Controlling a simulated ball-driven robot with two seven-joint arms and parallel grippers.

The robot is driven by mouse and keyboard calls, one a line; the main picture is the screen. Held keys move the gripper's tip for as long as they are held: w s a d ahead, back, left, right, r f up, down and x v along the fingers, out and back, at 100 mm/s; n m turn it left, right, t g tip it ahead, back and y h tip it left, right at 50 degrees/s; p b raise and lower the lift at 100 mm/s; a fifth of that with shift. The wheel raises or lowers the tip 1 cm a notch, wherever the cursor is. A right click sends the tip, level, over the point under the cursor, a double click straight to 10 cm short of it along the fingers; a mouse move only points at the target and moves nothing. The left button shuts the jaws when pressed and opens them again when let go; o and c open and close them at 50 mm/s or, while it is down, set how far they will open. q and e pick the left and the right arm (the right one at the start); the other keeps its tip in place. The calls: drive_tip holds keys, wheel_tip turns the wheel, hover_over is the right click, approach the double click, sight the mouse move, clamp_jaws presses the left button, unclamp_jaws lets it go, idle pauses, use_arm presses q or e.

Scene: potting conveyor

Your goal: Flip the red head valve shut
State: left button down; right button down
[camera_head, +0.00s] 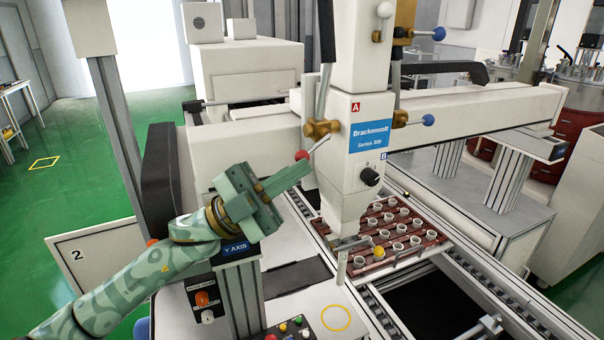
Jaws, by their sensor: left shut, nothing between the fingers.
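The red head valve (302,156) shows as a red ball on a thin lever, sloping down and left from a brass body (319,128) on the left side of the white dispensing head (352,150). My left gripper (306,170) comes in from the left with its fingers closed and empty. Its tips appear just below the red ball, in front of the head. I cannot tell whether they touch the ball or lever. My right gripper is out of view.
Blue-balled levers (428,120) stick out on the head's right side. A black knob (370,176) is on its front. Below it, a reddish tray (425,233) holds several white cups. A yellow ball (379,252) hangs low. A control panel (305,325) stands in front.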

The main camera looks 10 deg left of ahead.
use_arm(q)
drive_tip(key=shift+w+d+f, duration=0.25)
drive_tip(key=shift+w+f, duration=0.05)
drive_tip(key=shift+f, duration=0.15)
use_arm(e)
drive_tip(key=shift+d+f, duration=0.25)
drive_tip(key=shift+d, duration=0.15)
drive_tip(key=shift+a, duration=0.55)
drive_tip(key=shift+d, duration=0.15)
